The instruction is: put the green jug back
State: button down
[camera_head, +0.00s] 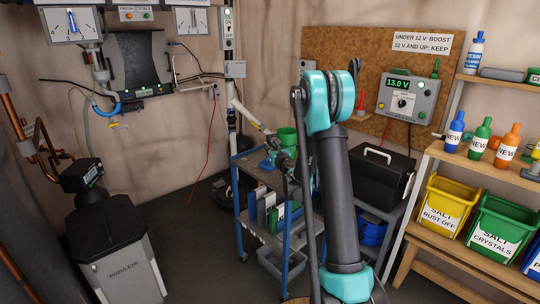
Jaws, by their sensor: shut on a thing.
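The green jug (287,137) is small in the view, upright, above the top of the blue-framed cart (241,192), just left of my arm. My gripper (283,157) is right at the jug and shut on it, partly hidden by my own arm. The contact between the fingers and the jug is too small to make out. I cannot tell whether the jug touches the cart top.
The cart's lower shelf holds several binders (268,212). A black case (381,176) stands right of my arm. At right, a wooden shelf holds bottles (481,139) and yellow (446,203) and green (497,228) salt bins. Floor (190,232) left of the cart is clear.

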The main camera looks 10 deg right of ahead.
jog(key=shift+f, duration=2)
jog(key=c, duration=1.5)
grip_release()
jog(key=shift+f, duration=0.1)
jog(key=shift+c, duration=0.2)
